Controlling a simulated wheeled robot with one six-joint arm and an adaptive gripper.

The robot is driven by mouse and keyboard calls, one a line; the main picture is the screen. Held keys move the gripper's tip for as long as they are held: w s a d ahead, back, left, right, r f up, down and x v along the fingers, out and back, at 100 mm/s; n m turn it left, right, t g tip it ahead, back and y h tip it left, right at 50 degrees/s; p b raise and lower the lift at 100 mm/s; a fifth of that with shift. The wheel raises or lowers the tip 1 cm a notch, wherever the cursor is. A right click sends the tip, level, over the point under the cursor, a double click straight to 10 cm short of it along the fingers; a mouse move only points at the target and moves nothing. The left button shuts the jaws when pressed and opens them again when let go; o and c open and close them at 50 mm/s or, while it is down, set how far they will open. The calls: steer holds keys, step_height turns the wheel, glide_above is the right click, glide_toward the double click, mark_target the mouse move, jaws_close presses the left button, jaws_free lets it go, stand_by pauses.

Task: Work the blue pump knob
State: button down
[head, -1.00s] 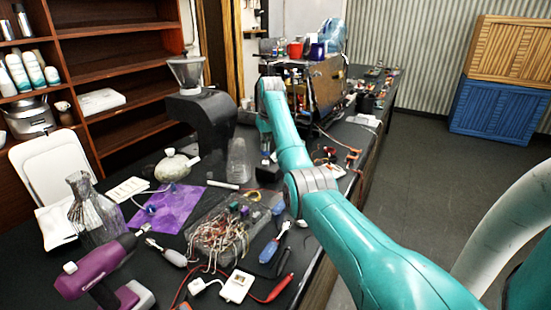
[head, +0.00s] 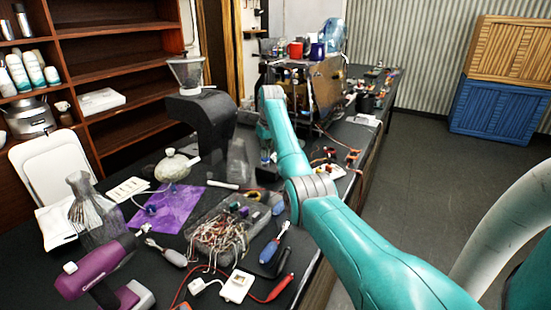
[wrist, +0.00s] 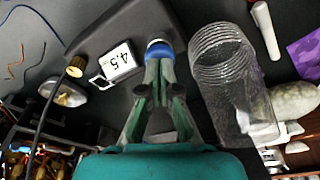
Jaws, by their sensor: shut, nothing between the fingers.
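The blue knob (wrist: 158,48) is on a dark grey body (wrist: 135,28) at the top middle of the wrist view. My gripper (wrist: 160,65) has its fingertips together, right at the knob's near side. The tips overlap the knob's lower edge in the picture; I cannot tell if they touch it. A white display reading 4.5 (wrist: 118,59) and a brass knob (wrist: 76,67) are left of the blue knob. In the head view my arm hides most of the gripper and the pump knob.
A clear ribbed container (wrist: 228,75) stands close on the right of my gripper. Wires and small parts (wrist: 40,155) lie lower left. In the head view, a circuit board with wires (head: 225,228), a purple sheet (head: 168,207) and a purple drill (head: 95,268) crowd the bench.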

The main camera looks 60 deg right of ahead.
steer(key=shift+w+v, duration=0.2)
steer(key=shift+v, duration=0.9)
steer(key=shift+w+v, duration=0.25)
steer(key=shift+v, duration=0.9)
steer(key=shift+d+r, duration=0.1)
steer(key=shift+d, duration=0.1)
steer(key=shift+f, duration=0.2)
steer(key=shift+s+x, duration=0.2)
steer(key=shift+x, duration=0.9)
steer(key=shift+s+x, duration=0.25)
steer(key=shift+x, duration=0.9)
steer(key=shift+w+v, duration=0.2)
steer(key=shift+v, duration=0.95)
steer(key=shift+w+v, duration=0.25)
steer(key=shift+v, duration=0.9)
steer(key=shift+f, duration=0.1)
steer(key=shift+s+x, duration=0.2)
steer(key=shift+x, duration=0.9)
steer(key=shift+s+x, duration=0.2)
steer(key=shift+x, duration=0.85)
steer(key=shift+a, duration=0.2)
steer(key=shift+w+v, duration=0.2)
steer(key=shift+v, duration=0.95)
steer(key=shift+w+v, duration=0.25)
steer(key=shift+v, duration=0.85)
